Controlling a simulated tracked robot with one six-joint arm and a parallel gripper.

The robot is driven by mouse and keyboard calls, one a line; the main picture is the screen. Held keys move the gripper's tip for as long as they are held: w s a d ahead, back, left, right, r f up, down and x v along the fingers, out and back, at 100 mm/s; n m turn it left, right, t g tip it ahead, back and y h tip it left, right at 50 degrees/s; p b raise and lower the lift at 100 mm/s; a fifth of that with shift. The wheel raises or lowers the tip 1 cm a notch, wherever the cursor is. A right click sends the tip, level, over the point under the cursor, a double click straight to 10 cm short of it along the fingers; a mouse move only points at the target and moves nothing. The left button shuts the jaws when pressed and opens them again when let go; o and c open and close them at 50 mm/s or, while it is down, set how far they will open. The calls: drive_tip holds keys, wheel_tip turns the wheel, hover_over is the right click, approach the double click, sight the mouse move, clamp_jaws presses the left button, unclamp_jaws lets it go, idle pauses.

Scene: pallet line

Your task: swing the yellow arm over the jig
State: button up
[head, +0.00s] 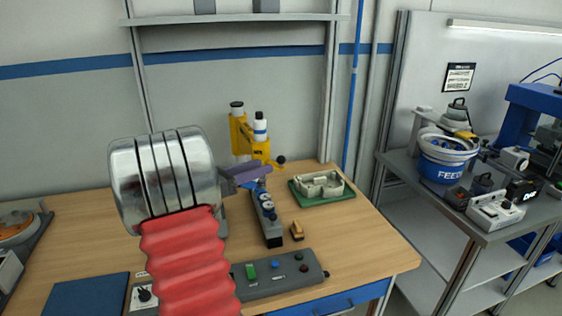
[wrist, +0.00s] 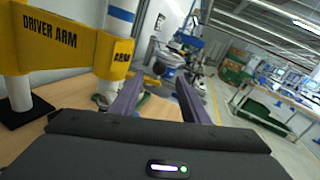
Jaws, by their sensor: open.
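The yellow arm (head: 240,136) stands at the back of the bench on a post, with a white cylinder with a blue band on its right. A short yellow bar with a dark knob (head: 281,160) sticks out low on its right. In the wrist view the yellow arm (wrist: 52,42), lettered "DRIVER ARM", fills the upper left. The jig (head: 340,195), a green base holding a pale casting, lies to its right, with no arm above it. My gripper (head: 256,173) is just in front of the yellow arm. Its purple fingers (wrist: 157,98) are apart and empty.
A grey strip with round dials (head: 268,217) and a small tan block (head: 297,231) lie in front of the jig. A control box with buttons (head: 278,275) is at the front edge. A side table with a feeder bowl (head: 447,156) stands at right. The bench's right corner is clear.

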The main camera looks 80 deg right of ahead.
sight(278, 162)
drive_tip(key=x, duration=0.9)
drive_tip(key=shift+w+a, duration=0.1)
drive_tip(key=shift+c, duration=0.2)
clamp_jaws()
drive_tip(key=shift+a, duration=0.2)
drive_tip(key=shift+d, duration=0.1)
